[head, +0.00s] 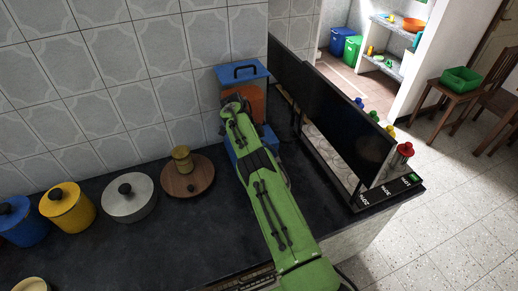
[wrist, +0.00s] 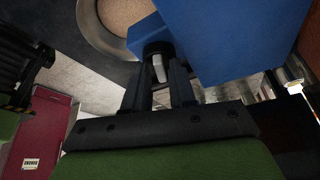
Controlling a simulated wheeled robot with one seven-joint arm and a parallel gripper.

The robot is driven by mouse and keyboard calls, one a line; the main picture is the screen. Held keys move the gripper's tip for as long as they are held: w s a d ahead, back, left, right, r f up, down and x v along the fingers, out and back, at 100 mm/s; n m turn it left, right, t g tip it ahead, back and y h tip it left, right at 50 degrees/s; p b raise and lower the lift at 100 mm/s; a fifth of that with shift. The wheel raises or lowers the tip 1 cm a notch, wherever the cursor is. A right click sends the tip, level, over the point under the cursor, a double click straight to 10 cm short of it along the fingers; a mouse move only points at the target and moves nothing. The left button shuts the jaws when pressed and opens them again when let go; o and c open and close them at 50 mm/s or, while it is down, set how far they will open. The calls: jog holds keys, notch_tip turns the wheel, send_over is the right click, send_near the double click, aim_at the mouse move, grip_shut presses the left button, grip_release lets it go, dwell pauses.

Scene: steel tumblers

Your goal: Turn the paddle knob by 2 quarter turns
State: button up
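In the wrist view a small light-grey paddle knob (wrist: 159,68) sticks out of a dark round collar on a blue block. My gripper (wrist: 160,76) has its two black fingers on either side of the paddle, close to it. I cannot tell whether the fingers touch it. My gripper and the knob are hidden there behind the arm.
A grey pot (head: 129,199), a yellow pot (head: 67,209) and a blue pot (head: 22,222) are further left. A dark panel (head: 342,110) stands close on the right.

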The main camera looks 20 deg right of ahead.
jog(key=shift+o, duration=0.9)
notch_tip(320, 180, up, 10)
jog(key=p, duration=0.8)
